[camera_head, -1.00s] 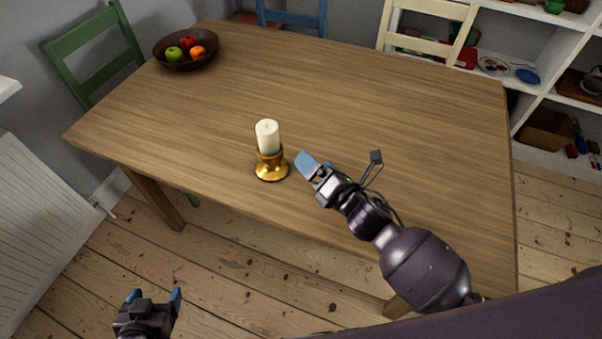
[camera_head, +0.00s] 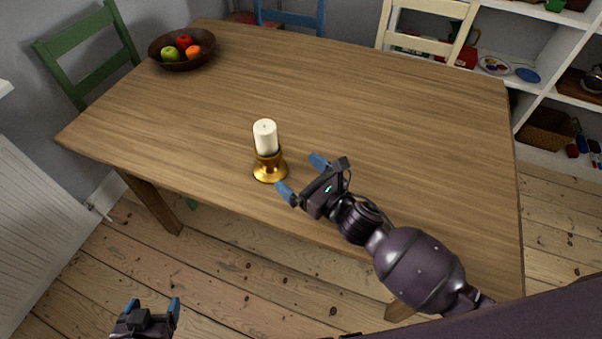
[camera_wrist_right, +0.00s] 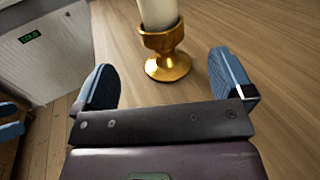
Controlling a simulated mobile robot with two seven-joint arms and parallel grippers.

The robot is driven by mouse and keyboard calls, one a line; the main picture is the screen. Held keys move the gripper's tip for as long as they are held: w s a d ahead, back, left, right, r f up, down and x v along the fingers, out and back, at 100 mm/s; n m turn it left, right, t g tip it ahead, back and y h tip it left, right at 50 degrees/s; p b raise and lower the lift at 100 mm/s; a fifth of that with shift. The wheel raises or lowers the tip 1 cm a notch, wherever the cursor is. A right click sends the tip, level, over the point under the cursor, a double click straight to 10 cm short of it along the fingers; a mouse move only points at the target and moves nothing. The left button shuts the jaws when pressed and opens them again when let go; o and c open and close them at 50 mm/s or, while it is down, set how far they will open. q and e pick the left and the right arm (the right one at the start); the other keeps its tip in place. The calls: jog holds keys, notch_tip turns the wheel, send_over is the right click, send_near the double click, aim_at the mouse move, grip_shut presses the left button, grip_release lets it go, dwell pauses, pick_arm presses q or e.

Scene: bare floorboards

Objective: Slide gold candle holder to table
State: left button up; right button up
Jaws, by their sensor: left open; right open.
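The gold candle holder (camera_head: 269,170) stands upright near the front edge of the wooden table (camera_head: 370,110) and holds a white candle (camera_head: 265,137). My right gripper (camera_head: 302,176) is open, just right of the holder, with its blue fingertips pointing toward it. In the right wrist view the holder (camera_wrist_right: 165,55) stands ahead of the gap between the open fingers (camera_wrist_right: 165,85), with nothing between them. The candle's top is cut off there. My left gripper (camera_head: 152,305) is open and empty, low at the left, in front of the table and away from the holder.
A dark bowl (camera_head: 160,60) of fruit stands at the table's far left corner. A green chair (camera_head: 85,55), a blue chair (camera_head: 292,17) and a cream chair (camera_head: 428,12) stand around the table. White shelves (camera_head: 545,75) are at the right. The tabletop's middle is clear.

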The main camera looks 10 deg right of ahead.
aim_at(276, 155)
jog(key=b+x, duration=0.1)
jog(key=x, duration=0.8)
jog(key=shift+w+a, duration=0.15)
jog(key=shift+w, duration=0.05)
jog(key=shift+w+a, duration=0.4)
jog(key=shift+w, duration=0.15)
